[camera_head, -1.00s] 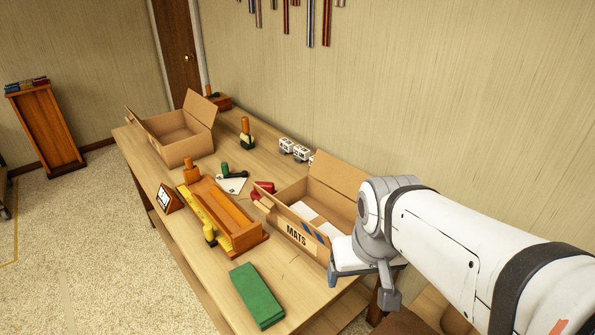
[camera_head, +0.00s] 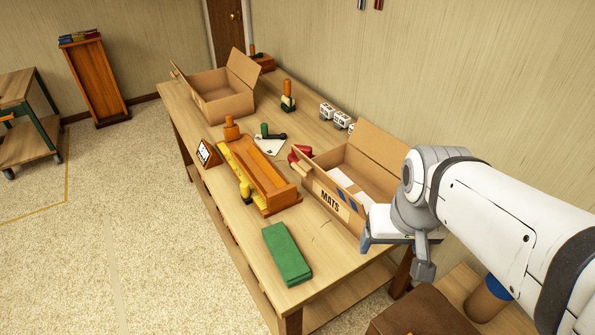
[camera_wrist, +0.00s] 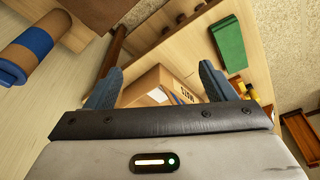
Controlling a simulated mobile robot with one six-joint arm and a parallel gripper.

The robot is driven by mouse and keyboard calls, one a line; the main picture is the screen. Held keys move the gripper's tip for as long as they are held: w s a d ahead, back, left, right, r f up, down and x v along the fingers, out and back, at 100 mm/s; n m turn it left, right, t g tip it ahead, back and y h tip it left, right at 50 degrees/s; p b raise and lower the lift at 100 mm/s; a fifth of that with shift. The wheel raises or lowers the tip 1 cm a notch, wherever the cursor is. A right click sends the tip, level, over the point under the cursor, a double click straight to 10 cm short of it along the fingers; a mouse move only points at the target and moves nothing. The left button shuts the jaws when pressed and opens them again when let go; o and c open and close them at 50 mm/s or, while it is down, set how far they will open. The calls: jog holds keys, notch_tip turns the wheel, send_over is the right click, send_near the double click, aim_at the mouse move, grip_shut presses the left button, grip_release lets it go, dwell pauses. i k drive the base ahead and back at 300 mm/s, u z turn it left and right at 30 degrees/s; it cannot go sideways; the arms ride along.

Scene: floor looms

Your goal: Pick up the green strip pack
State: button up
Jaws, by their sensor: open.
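The green strip pack (camera_head: 287,254) is a flat, long green block lying on the near end of the wooden table. In the wrist view the green strip pack (camera_wrist: 229,45) shows at the upper right, beyond the right finger and apart from it. My gripper (camera_head: 398,248) is to the right of the pack in the head view, near the MATS box. In the wrist view my gripper (camera_wrist: 158,84) has its two blue-grey fingers wide apart, with nothing held between them.
The open cardboard MATS box (camera_head: 329,198) stands close to my gripper. A wooden tray with yellow parts (camera_head: 262,180) lies behind the pack. Another open box (camera_head: 225,108) stands at the far end.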

aim_at(291, 265)
jog(key=z, duration=1)
jog(key=k, duration=1.1)
jog(key=u, duration=1.4)
jog(key=i, duration=1)
jog(key=u, duration=0.05)
